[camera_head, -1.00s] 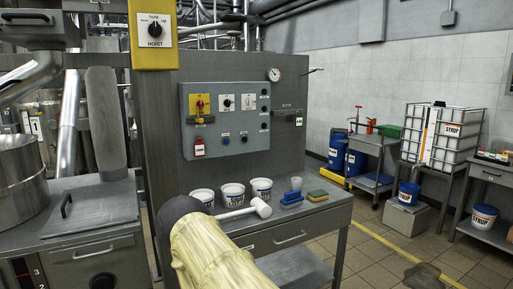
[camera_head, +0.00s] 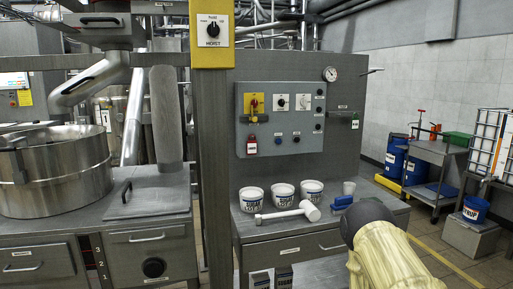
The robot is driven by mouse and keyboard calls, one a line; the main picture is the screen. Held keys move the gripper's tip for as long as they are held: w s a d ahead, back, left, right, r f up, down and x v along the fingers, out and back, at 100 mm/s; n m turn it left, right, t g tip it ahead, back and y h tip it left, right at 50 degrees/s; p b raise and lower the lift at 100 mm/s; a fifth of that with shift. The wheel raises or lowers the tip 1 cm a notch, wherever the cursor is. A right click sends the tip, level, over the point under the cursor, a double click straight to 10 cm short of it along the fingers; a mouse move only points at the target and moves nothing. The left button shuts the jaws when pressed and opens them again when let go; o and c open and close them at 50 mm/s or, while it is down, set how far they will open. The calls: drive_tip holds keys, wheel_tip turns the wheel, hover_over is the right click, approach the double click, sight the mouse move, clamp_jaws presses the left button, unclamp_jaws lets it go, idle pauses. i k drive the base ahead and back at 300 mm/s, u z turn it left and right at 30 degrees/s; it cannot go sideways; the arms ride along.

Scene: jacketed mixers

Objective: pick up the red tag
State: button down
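The red tag (camera_head: 252,145) hangs on the grey control panel (camera_head: 278,145), below a yellow plate with a red rotary switch (camera_head: 253,104). It is small, with a pale label on its face, and nothing covers it. My arm, in a pale yellow cover with a dark grey joint, reaches in at the bottom right, in front of the table's right end. My gripper itself does not show, so I cannot see its fingers. No part of my arm shows near the tag.
A yellow-topped hoist column (camera_head: 215,150) and steel vessel (camera_head: 52,175) stand left.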

sight(251, 145)
drive_tip(key=k, duration=0.65)
drive_tip(key=u, duration=0.5)
drive_tip(key=i, duration=1.55)
drive_tip(key=z, duration=0.5)
